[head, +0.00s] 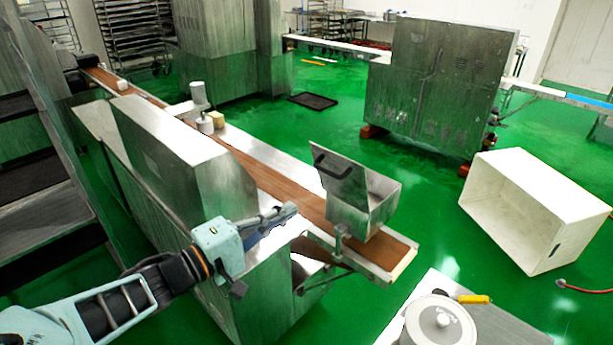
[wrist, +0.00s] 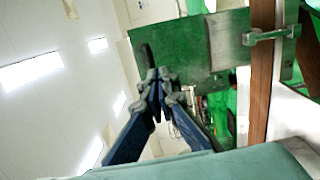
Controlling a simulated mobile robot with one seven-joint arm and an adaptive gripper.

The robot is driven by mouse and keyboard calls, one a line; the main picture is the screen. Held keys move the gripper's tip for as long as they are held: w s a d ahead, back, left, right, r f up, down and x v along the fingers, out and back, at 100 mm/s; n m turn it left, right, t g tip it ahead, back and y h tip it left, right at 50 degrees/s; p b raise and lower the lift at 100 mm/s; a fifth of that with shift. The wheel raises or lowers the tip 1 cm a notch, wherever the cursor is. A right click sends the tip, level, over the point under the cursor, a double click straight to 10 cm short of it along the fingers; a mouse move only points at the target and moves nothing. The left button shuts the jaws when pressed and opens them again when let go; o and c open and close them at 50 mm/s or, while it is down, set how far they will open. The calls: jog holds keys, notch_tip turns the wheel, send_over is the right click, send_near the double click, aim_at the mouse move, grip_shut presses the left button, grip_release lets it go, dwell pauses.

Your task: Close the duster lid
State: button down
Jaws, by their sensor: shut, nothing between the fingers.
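The duster is a metal box (head: 358,218) standing over the brown conveyor belt near its front end. Its lid (head: 345,178) is raised and tilted up, with a dark handle (head: 325,162) on its outer face. The box's opening shows to the right of the lid. My gripper (head: 291,209) is shut and empty, left of the duster and lower than the lid handle, apart from it. In the wrist view, the shut fingertips (wrist: 159,76) appear in front of a green-tinted metal panel (wrist: 185,45), likely the duster, with a dark curved handle (wrist: 148,55) just behind them.
The conveyor belt (head: 280,188) runs from back left to front right beside a metal machine housing (head: 180,150). A white crate (head: 530,210) lies on the green floor. A table with a white pot (head: 440,322) is at front.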

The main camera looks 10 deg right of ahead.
aim_at(324, 172)
jog(key=shift+t, duration=0.9)
jog(key=x, duration=0.7)
jog(key=w+a+r+x, duration=0.1)
jog(key=x, duration=0.2)
jog(key=shift+w+d+p, duration=0.3)
jog(key=shift+d+p, duration=0.05)
jog(key=shift+p, duration=0.05)
